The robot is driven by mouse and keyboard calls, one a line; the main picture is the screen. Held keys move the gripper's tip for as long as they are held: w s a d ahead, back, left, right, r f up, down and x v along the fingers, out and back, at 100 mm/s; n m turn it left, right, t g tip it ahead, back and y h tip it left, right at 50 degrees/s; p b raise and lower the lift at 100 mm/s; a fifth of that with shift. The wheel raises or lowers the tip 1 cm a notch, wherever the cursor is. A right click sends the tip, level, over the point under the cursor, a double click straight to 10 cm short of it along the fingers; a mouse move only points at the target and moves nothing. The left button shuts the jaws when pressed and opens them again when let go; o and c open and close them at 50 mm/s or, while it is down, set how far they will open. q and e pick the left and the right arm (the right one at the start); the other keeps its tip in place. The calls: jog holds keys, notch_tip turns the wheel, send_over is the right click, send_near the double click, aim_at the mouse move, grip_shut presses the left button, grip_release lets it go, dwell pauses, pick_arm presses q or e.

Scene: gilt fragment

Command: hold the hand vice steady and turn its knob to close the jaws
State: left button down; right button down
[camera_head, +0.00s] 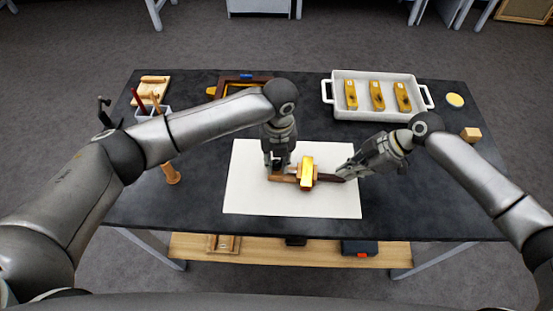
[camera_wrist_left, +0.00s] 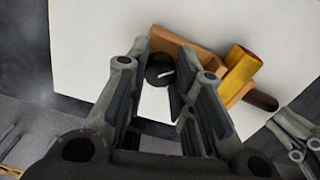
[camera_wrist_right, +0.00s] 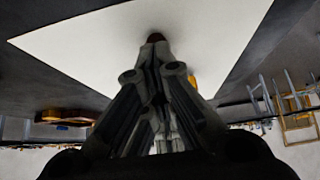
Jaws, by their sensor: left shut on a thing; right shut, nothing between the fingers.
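The hand vice lies on a white sheet (camera_head: 245,200), with a wooden body (camera_head: 285,179) and a dark handle (camera_head: 329,178) pointing right. A gold block (camera_head: 307,172) sits across it. Its black round knob (camera_wrist_left: 158,71) shows between my left fingers in the left wrist view. My left gripper (camera_head: 277,168) comes down from above at the vice's left end and is shut on the knob. My right gripper (camera_head: 345,174) is shut and empty at the tip of the handle; I cannot tell whether they touch.
A white tray (camera_head: 378,114) with three gold pieces stands at the back right. A yellow disc (camera_head: 455,100) and a wooden block (camera_head: 471,134) lie at the right. A tool holder (camera_head: 150,114) and a wooden handle (camera_head: 172,175) stand left. The front of the sheet is clear.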

aim_at(279, 163)
pick_arm(q)
jog(key=shift+d, duration=0.25)
pick_arm(e)
jog(key=shift+a, duration=0.2)
pick_arm(q)
jog(key=c, duration=1.4)
grip_release()
jog(key=shift+o, duration=1.1)
pick_arm(e)
jog(key=shift+d, duration=0.1)
pick_arm(q)
jog(key=shift+a, duration=0.1)
jog(key=shift+a+r, duration=0.1)
notch_tip(279, 163, up, 12)
jog(key=shift+d, duration=0.2)
pick_arm(e)
jog(key=shift+d, duration=0.1)
pick_arm(q)
jog(key=shift+w, duration=0.1)
